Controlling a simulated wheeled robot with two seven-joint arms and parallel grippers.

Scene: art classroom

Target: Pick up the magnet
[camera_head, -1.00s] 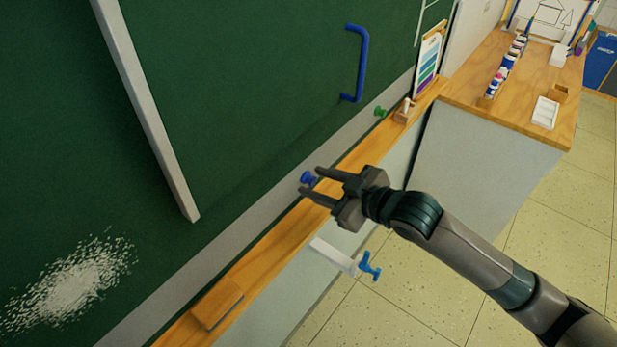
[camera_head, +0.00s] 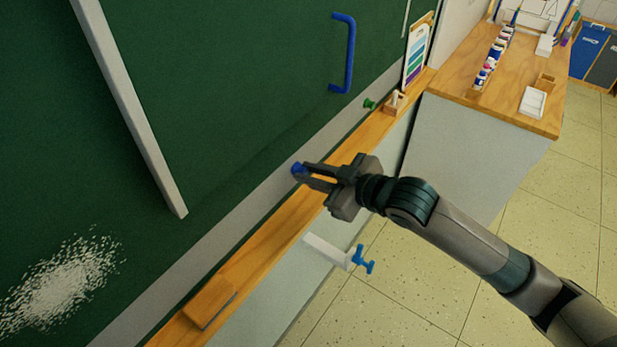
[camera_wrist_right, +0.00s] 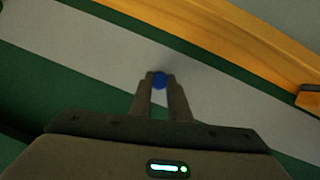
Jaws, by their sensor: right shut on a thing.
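The blue magnet (camera_head: 298,168) is at the grey strip along the bottom of the green chalkboard. My right gripper (camera_head: 303,175) is shut on it, with a fingertip on either side. In the right wrist view the magnet (camera_wrist_right: 160,80) shows as a round blue end between the two fingertips (camera_wrist_right: 160,86). The fingers hide part of it, and I cannot tell whether it still touches the strip. A green magnet (camera_head: 369,104) is on the strip farther up to the right. My left gripper is not in view.
A wooden ledge (camera_head: 262,240) runs below the strip, with an eraser (camera_head: 209,302) at its lower end. A blue handle (camera_head: 346,55) is on the board. A white bracket with a blue knob (camera_head: 362,260) juts out below. A wooden counter (camera_head: 520,75) stands at upper right.

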